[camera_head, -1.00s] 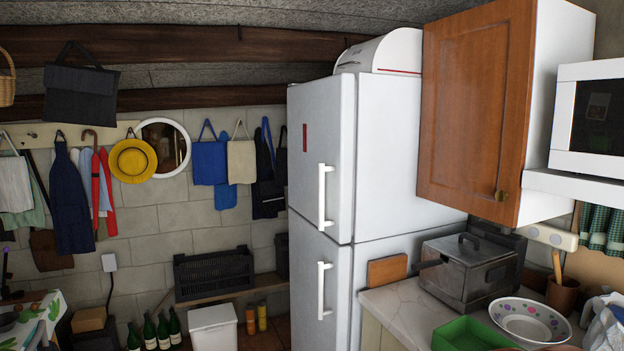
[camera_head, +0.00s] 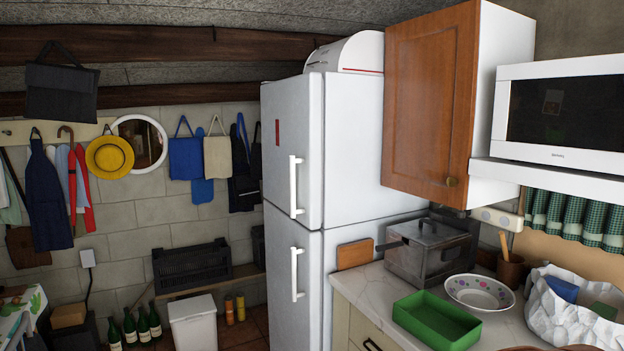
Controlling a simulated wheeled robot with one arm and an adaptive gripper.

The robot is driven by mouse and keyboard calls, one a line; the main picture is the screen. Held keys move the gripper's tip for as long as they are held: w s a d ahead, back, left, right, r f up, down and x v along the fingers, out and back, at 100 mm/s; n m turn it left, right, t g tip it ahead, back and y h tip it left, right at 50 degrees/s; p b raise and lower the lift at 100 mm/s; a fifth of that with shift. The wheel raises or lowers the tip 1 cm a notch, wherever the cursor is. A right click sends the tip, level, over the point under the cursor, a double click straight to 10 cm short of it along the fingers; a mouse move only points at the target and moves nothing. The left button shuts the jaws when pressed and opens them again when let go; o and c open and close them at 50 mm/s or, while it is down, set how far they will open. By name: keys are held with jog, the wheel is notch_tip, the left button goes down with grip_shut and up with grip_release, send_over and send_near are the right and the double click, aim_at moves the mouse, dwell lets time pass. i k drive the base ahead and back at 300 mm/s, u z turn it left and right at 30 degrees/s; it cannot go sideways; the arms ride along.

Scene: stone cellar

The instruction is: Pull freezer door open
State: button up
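A tall white fridge-freezer (camera_head: 350,150) stands in the middle of the view, with its front facing left. Its upper door (camera_head: 278,140) and lower door (camera_head: 283,270) both look shut. The upper door has a white vertical handle (camera_head: 295,187) near its right edge and a small red label. The lower door has a similar handle (camera_head: 296,274). Which door is the freezer's is not marked. My gripper is not in view.
A counter (camera_head: 372,290) right of the fridge holds a metal box (camera_head: 428,252), a green tray (camera_head: 436,318) and a bowl (camera_head: 480,292). A wooden wall cabinet (camera_head: 430,100) hangs above. A white bin (camera_head: 194,322) and bottles stand on the floor to the left.

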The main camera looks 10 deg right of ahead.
aim_at(291, 108)
jog(key=u, duration=0.05)
jog(key=i, duration=0.65)
jog(key=u, duration=0.8)
jog(key=i, duration=0.45)
jog(key=u, duration=0.5)
